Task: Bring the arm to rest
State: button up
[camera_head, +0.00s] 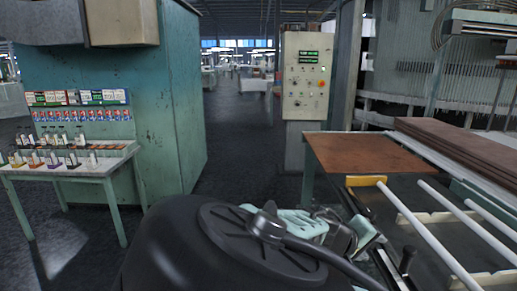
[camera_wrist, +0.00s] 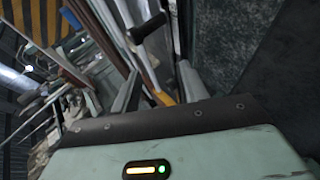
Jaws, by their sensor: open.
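In the wrist view my gripper (camera_wrist: 158,88) shows two grey fingers standing apart beyond its pale green housing. Nothing is seen held between them. Past the fingers are a black-handled lever and a yellow piece, blurred. In the head view my arm is folded low in front of me, its dark rounded part filling the bottom middle. Its pale green links reach right, to the near edge of the bench with the white tubes (camera_head: 430,235). I cannot make out the fingertips clearly in that view.
A brown board (camera_head: 365,152) and a yellow-ended bar (camera_head: 366,181) lie close beyond the arm. A control cabinet (camera_head: 305,80) stands behind. The dark aisle floor (camera_head: 240,155) is clear.

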jog(key=s+a+f+g+y, duration=0.3)
jog(key=s+f+g+y, duration=0.3)
jog(key=s, duration=0.5)
jog(key=s+a+r+n+t+y, duration=0.1)
jog(key=s+a+r+n+y, duration=0.4)
jog(key=s+r, duration=0.8)
jog(key=shift+s+a+r, duration=0.2)
jog(key=shift+s+a, duration=0.5)
jog(key=shift+a, duration=0.7)
